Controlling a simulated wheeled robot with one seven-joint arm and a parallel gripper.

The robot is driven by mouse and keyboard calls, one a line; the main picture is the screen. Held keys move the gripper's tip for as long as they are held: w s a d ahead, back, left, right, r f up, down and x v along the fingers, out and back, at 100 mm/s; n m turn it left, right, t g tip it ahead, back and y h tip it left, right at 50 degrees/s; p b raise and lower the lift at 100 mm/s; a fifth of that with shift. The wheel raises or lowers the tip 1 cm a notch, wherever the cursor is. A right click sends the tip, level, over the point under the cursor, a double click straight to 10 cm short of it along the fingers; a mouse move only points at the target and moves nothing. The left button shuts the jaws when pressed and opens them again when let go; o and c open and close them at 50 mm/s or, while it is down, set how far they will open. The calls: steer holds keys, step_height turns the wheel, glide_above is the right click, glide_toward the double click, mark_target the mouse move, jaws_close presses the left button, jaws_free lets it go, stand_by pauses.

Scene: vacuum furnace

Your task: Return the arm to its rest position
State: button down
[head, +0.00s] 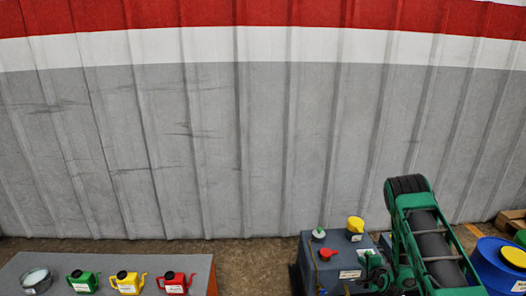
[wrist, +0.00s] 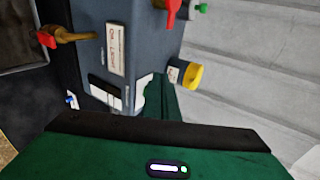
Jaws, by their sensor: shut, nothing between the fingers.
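My green arm rises at the lower right of the head view and bends over at a black joint. My gripper (head: 375,272) is low beside the blue-grey machine box (head: 340,262), partly hidden by my arm. It is shut with nothing in it. In the wrist view my green wrist housing with a black edge fills the bottom, and the fingertips are not clear. The box (wrist: 145,45) stands close beyond it, with a yellow cap (wrist: 192,76), a red lever (wrist: 172,12) and a brass fitting with a red handle (wrist: 72,36). I cannot tell whether anything touches.
A grey bench (head: 140,262) at the lower left bears green (head: 83,281), yellow (head: 128,282) and red (head: 176,282) oil cans and a metal tin (head: 36,280). Floor shows between bench and box.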

step_height(320, 180, up, 16)
steer(key=s+d+n+g, duration=0.2)
steer(key=n+g, duration=0.1)
steer(key=n, duration=0.1)
steer(key=s+d+r+n+g, duration=0.1)
steer(key=s+r+n+g, duration=0.2)
steer(key=s+r, duration=0.9)
steer(key=s+a+r+n+g, duration=0.1)
steer(key=s+r, duration=0.4)
steer(key=s, duration=0.8)
steer(key=s+a+r+n+g, duration=0.2)
steer(key=s+r, duration=0.3)
steer(key=s, duration=0.8)
steer(key=s+a+r+n+g, duration=0.1)
steer(key=s+a+r+g, duration=0.2)
steer(key=s, duration=1)
step_height(320, 180, up, 3)
steer(key=shift+s+r+n, duration=0.1)
steer(key=shift+s+n, duration=0.05)
steer(key=shift+n, duration=0.15)
steer(key=shift+a, duration=0.1)
steer(key=shift+w+f, duration=0.3)
steer(key=shift+w, duration=0.35)
